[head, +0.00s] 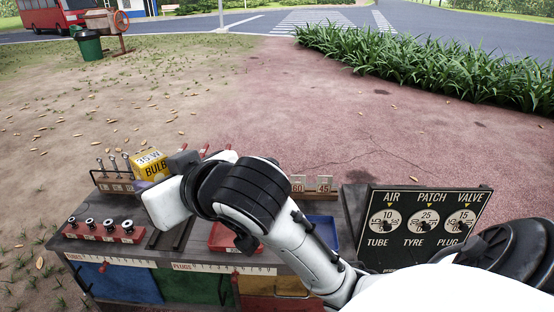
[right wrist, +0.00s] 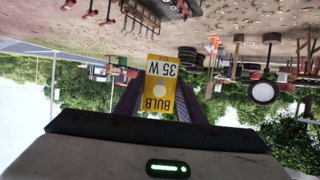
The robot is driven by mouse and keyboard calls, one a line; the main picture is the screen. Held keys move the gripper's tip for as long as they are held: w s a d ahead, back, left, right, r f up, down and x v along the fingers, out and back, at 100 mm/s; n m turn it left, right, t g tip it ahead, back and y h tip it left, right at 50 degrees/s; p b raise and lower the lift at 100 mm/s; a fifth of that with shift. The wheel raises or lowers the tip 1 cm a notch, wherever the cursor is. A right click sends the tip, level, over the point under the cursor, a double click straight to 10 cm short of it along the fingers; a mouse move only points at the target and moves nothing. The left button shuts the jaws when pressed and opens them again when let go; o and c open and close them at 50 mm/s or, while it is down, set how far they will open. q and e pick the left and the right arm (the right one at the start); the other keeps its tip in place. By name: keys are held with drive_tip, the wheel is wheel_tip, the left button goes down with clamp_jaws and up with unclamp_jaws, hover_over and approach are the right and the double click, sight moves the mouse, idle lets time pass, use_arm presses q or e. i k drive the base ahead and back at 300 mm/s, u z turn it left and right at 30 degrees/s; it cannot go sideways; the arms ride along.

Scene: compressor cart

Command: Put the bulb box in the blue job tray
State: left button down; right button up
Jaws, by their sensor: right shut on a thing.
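The bulb box (head: 152,164) is yellow with a white "35 W" panel and the word "BULB". It stands near the back left of the cart top, slightly tilted in the head view. My right gripper (head: 163,174) is shut on it, and its dark fingers flank the box (right wrist: 160,84) in the right wrist view, where the label is upside down. I cannot tell whether the box touches the cart top. The blue job tray (head: 328,232) is on the right of the cart top, partly hidden by my right arm. My left gripper is not in view.
A red tray (head: 222,238) lies left of the blue one. A red socket strip (head: 103,231) and a rack of upright tools (head: 112,180) are at the left. A black dial board (head: 424,226) stands at the right. Number cards (head: 323,184) stand behind the blue tray.

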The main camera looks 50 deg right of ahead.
sight(322, 230)
drive_tip(key=i, duration=0.6)
drive_tip(key=z, duration=2.35)
